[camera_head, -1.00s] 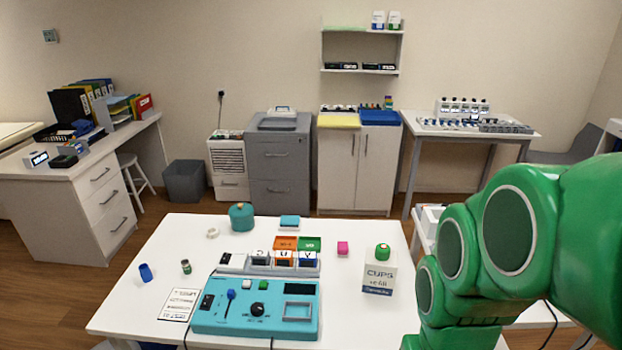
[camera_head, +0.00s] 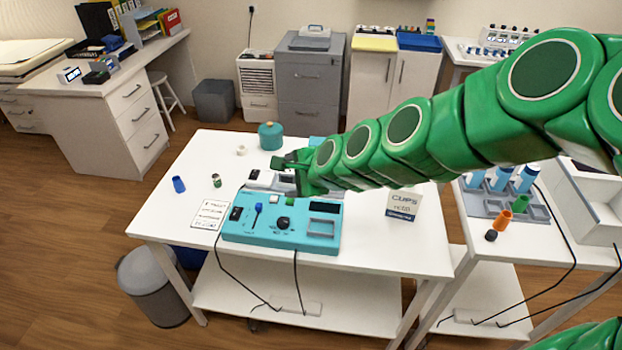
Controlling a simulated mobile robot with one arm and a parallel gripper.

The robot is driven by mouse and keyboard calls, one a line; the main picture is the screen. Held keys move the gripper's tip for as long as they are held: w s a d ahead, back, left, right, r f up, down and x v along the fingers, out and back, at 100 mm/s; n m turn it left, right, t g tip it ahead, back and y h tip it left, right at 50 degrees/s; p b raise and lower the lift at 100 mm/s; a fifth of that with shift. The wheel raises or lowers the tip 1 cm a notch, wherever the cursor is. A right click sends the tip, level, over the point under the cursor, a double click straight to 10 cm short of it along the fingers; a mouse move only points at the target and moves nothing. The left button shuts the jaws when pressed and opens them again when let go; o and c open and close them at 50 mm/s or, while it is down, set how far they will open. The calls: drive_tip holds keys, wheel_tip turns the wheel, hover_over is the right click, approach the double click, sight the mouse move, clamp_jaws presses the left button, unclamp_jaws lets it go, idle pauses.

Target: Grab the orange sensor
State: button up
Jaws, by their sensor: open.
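My green gripper (camera_head: 284,168) is over the worktable, just behind the teal control box (camera_head: 283,221) and above the row of small modules (camera_head: 262,179). It is open; no held object shows. The row's orange block, seen earlier, is now hidden by my gripper and arm. Another orange thing, a small tilted cylinder (camera_head: 502,220), is on the right side table near a dark cap (camera_head: 491,235), away from my gripper. I cannot tell which orange thing is the sensor.
A teal pot (camera_head: 270,136) stands behind the modules. A blue cup (camera_head: 179,184) and small jar (camera_head: 216,180) are at left. A CUPS sign (camera_head: 403,205) is at right. A rack (camera_head: 483,206) holds blue bottles and a green cup. Cables hang at the front.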

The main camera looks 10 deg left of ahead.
drive_tip(key=w+a+f+m+t+h, duration=0.1)
drive_tip(key=w+a+f+m+t, duration=0.45)
drive_tip(key=w+m, duration=0.55)
drive_tip(key=d+f+m+h, duration=0.1)
drive_tip(key=f+m+h, duration=0.1)
drive_tip(key=f+m, duration=0.1)
drive_tip(key=w+d+f+m+t+h, duration=0.1)
drive_tip(key=d+f+m+h, duration=0.1)
drive_tip(key=f+m, duration=0.2)
drive_tip(key=w+d+f+m+h, duration=0.1)
drive_tip(key=d+f+m+h, duration=0.1)
drive_tip(key=m, duration=0.3)
drive_tip(key=shift+w+d+f+t, duration=0.1)
drive_tip(key=shift+w+f+t, duration=0.1)
drive_tip(key=shift+f, duration=0.25)
drive_tip(key=shift+w+d+f+t, duration=0.1)
drive_tip(key=shift+f+t, duration=0.05)
drive_tip(key=shift+f, duration=0.25)
drive_tip(key=shift+d+f+m+h, duration=0.3)
drive_tip(key=shift+f+h, duration=0.05)
drive_tip(key=shift+h, duration=0.05)
drive_tip(key=shift+r+x, duration=0.15)
drive_tip(key=shift+x, duration=1.75)
drive_tip(key=shift+r+x, duration=0.1)
drive_tip(key=shift+x, duration=1.85)
drive_tip(key=shift+w, duration=0.1)
drive_tip(key=c, duration=0.9)
